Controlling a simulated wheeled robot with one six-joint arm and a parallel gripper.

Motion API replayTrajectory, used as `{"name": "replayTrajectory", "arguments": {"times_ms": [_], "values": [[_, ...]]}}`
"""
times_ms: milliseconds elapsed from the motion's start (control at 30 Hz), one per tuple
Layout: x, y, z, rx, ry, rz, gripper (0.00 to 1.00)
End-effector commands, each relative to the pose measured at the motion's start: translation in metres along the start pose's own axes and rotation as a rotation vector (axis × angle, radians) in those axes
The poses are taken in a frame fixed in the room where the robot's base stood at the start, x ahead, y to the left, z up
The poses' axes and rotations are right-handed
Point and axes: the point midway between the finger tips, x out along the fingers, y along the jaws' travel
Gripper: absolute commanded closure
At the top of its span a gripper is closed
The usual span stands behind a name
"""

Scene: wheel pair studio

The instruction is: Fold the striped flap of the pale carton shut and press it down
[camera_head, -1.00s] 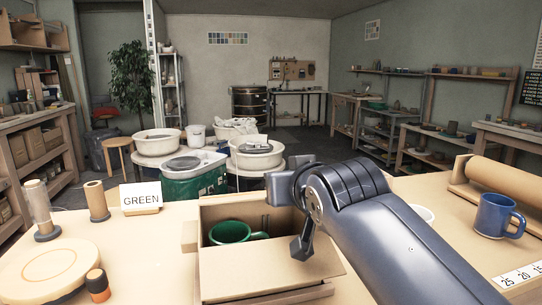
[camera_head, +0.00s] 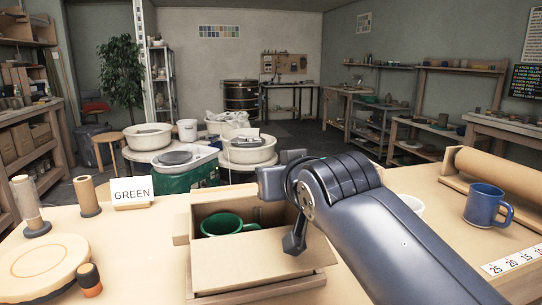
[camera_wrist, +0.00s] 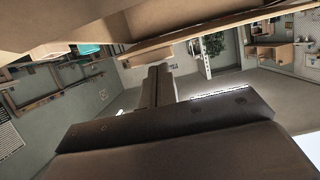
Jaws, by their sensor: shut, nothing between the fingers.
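The pale carton (camera_head: 250,284) stands open on the table in front of me, with a green mug (camera_head: 222,224) inside. A broad plain tan panel (camera_head: 255,262) slopes across its near side and looks like the flap; no stripes show on it. My gripper (camera_head: 294,244) is shut and empty, with its dark tip at the panel's upper right corner. I cannot tell whether it touches. In the wrist view, my gripper's fingers (camera_wrist: 155,85) are together, and tan board (camera_wrist: 180,15) fills the top edge. My arm hides the carton's right side.
A GREEN card (camera_head: 132,192), spools (camera_head: 87,196) and a round board (camera_head: 40,262) stand to the left.

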Motion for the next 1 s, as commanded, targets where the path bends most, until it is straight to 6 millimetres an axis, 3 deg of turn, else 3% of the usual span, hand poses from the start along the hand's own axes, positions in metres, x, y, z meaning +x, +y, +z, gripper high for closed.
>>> {"name": "replayTrajectory", "arguments": {"times_ms": [467,967,1000], "values": [[-0.005,0.000,-0.016,0.000,0.000,0.000,1.00],[-0.008,0.002,-0.058,0.001,0.000,0.002,1.00],[-0.006,0.002,-0.052,0.001,0.001,0.002,1.00]]}}
